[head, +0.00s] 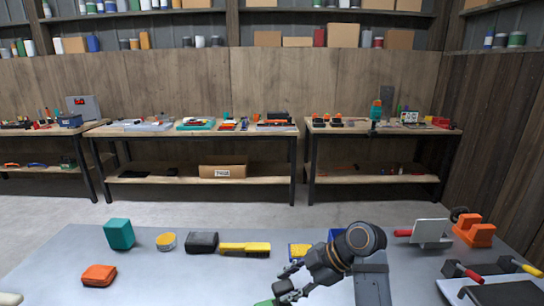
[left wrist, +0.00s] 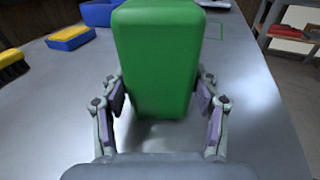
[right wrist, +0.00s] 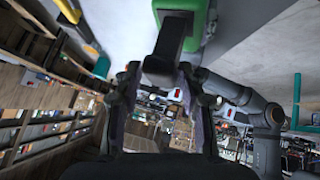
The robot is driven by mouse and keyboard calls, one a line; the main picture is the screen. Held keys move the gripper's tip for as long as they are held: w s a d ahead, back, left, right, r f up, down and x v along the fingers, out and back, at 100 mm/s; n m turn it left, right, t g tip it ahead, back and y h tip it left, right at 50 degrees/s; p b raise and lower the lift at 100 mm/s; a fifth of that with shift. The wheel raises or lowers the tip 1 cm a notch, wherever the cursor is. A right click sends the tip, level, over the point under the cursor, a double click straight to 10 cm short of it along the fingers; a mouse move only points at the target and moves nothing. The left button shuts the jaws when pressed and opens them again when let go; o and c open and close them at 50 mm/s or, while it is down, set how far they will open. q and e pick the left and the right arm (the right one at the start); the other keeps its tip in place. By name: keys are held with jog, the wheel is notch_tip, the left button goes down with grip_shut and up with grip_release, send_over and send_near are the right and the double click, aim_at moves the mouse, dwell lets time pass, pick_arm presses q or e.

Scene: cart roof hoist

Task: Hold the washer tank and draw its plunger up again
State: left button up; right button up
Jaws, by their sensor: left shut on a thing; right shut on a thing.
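The washer tank (left wrist: 155,50) is a green upright box in the left wrist view. My left gripper (left wrist: 160,92) has one finger on each side of it and is shut on it. In the head view only a sliver of the green tank (head: 265,302) shows at the bottom edge. The plunger (right wrist: 174,40) is black with a crosswise handle and stands out from the green tank in the right wrist view. My right gripper (right wrist: 159,76) is shut on its handle. In the head view my right gripper (head: 287,284) is just above the tank. The plunger is hidden there.
A yellow-and-blue sponge (left wrist: 71,38) lies near the tank.

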jog(key=shift+r, duration=0.55)
jog(key=o, duration=1)
jog(key=shift+f, duration=0.1)
jog(key=shift+c, duration=0.8)
jog(key=d+r+m+y, duration=0.1)
jog(key=d+r+y, duration=0.2)
jog(key=d+y, duration=0.35)
jog(key=shift+h, duration=0.95)
jog(key=shift+s+f+x, duration=0.15)
jog(key=shift+x, duration=1)
jog(key=shift+s+f+x, duration=0.1)
jog(key=shift+x, duration=1.1)
jog(key=shift+s+f+x, duration=0.15)
jog(key=shift+x, duration=1)
